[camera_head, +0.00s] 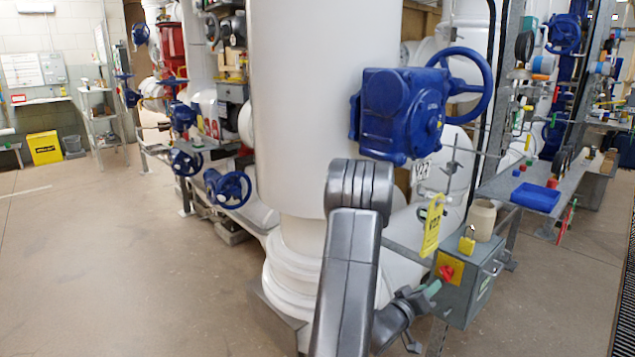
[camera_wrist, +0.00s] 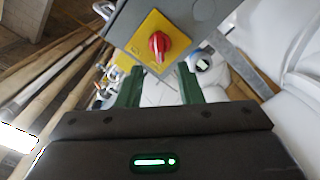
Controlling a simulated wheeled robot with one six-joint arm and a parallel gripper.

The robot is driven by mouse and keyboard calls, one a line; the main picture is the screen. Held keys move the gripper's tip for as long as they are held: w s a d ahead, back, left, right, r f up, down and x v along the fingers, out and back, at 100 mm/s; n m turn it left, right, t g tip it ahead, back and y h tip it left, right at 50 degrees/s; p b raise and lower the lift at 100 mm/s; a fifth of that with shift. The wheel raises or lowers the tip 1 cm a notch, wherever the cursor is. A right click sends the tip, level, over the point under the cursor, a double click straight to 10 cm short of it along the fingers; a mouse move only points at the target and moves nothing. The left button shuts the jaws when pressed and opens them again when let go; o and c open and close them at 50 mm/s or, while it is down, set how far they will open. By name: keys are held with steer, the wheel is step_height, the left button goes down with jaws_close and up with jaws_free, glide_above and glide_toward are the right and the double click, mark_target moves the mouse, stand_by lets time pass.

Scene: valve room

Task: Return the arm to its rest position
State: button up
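My gripper (camera_head: 430,291) is low in front of the white column, beside a grey switch box (camera_head: 470,285). In the wrist view its two green fingers (camera_wrist: 160,80) stand apart with nothing between them, so it is open and empty. A red rotary knob (camera_wrist: 159,46) on a yellow plate (camera_wrist: 148,30) lies just beyond the fingertips; the knob also shows in the head view (camera_head: 446,272). Whether a fingertip touches the box cannot be told. My arm reaches up from the bottom of the head view and bends down to the box.
A blue valve actuator with handwheel (camera_head: 402,112) juts out above my arm. A bench with a blue tray (camera_head: 535,197) stands right. The floor (camera_head: 110,270) at left is clear.

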mark_target(443, 275)
steer(key=b+x, duration=0.1)
steer(key=x, duration=0.6)
steer(key=p+v, duration=0.2)
steer(key=v, duration=1.2)
steer(key=b+x, duration=0.2)
steer(key=x, duration=1.2)
steer(key=m+b, duration=0.2)
steer(key=m, duration=0.3)
steer(key=m+b, duration=0.1)
steer(key=m, duration=0.3)
steer(key=shift+m, duration=0.3)
steer(key=shift+r, duration=0.1)
